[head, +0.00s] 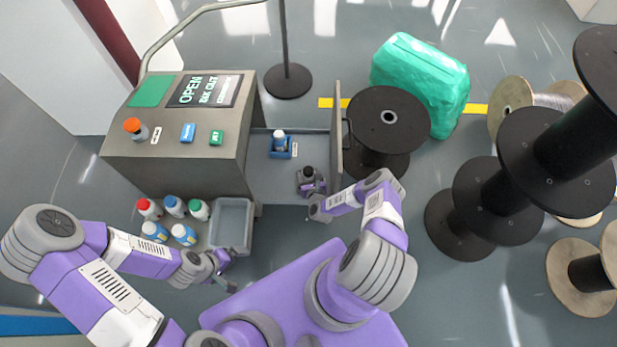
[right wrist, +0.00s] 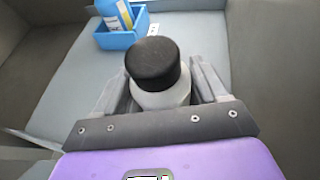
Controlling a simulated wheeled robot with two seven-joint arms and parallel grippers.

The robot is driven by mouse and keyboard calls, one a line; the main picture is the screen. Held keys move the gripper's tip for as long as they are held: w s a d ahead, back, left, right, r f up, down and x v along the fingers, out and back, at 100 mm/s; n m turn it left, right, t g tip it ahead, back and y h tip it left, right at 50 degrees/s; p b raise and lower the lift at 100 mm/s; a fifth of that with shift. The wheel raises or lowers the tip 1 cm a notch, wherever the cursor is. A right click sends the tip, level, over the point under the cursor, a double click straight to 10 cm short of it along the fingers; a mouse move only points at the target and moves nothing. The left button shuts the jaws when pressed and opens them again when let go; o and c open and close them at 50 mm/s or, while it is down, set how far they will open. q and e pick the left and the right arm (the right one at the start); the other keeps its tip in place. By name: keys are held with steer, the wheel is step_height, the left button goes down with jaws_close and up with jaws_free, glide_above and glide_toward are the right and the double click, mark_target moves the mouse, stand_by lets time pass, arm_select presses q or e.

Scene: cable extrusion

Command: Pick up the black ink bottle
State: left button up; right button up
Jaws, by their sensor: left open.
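The black ink bottle (right wrist: 158,65) has a black cap and a pale grey body. It stands upright between the two fingers of my right gripper (right wrist: 160,85), which look closed against its sides. In the head view its dark cap (head: 308,171) shows inside the open bay of the machine, at the tip of my right gripper (head: 312,182). The bottle's lower part is hidden by the gripper. My left gripper (head: 227,272) is open and empty, low over the floor below the grey bin.
A blue holder (head: 281,147) with a blue-labelled bottle stands farther back in the bay; the bay's door (head: 337,135) is open at right. Several capped bottles (head: 173,206) and a grey bin (head: 232,224) stand left. Cable spools (head: 389,117) stand right.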

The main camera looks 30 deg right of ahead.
steer(key=c, duration=0.7)
steer(key=shift+c, duration=0.2)
steer(key=shift+r, duration=0.15)
